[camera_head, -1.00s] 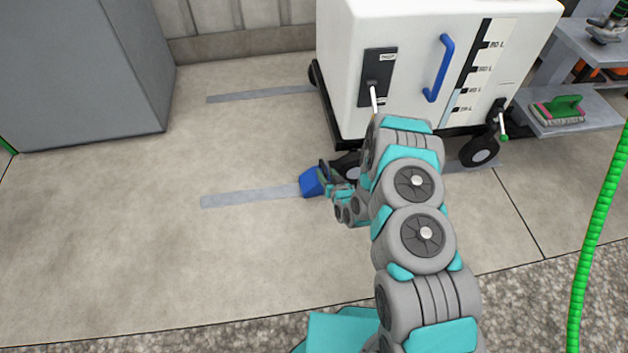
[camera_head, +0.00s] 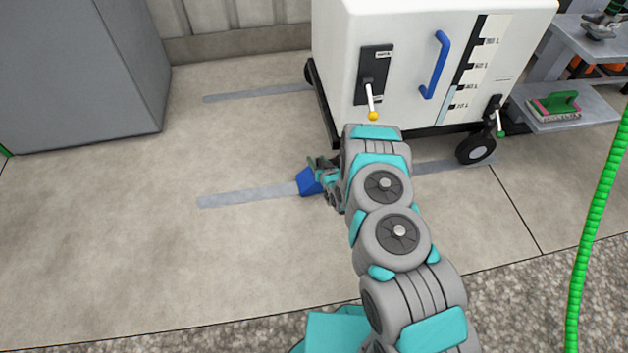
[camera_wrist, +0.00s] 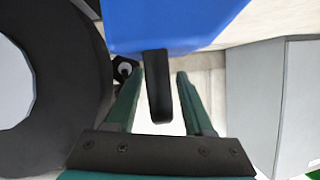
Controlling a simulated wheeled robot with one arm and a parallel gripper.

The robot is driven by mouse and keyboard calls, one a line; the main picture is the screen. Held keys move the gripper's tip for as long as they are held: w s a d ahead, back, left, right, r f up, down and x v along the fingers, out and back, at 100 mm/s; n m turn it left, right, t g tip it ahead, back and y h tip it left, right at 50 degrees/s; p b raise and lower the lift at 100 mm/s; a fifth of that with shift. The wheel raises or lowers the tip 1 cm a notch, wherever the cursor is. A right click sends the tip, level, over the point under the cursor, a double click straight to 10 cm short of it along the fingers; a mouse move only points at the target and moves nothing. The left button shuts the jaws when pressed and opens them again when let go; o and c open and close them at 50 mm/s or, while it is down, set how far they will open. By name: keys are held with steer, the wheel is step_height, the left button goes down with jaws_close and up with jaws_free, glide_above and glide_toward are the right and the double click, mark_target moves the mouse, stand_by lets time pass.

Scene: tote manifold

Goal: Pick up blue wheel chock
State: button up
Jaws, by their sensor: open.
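The blue wheel chock (camera_head: 308,183) is on the floor at the left end of my arm in the head view, beside the white tote cart. In the wrist view the chock (camera_wrist: 175,22) fills the top middle, and a black bar-like piece (camera_wrist: 158,88) extends from it between my fingers. My gripper (camera_head: 322,170) is at the chock, partly hiding it. In the wrist view my gripper (camera_wrist: 162,74) is open, with one green finger on each side of the black piece. A gap shows on both sides, so the fingers appear clear of it.
The white cart (camera_head: 425,60) stands just behind my arm, with a yellow-tipped lever (camera_head: 371,100). A dark wheel (camera_wrist: 50,90) is close on the left in the wrist view. A grey cabinet (camera_head: 75,70) stands at the left. The floor left of the chock is clear.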

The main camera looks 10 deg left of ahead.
steer(key=shift+c, duration=0.2)
jaws_close()
stand_by(1.1)
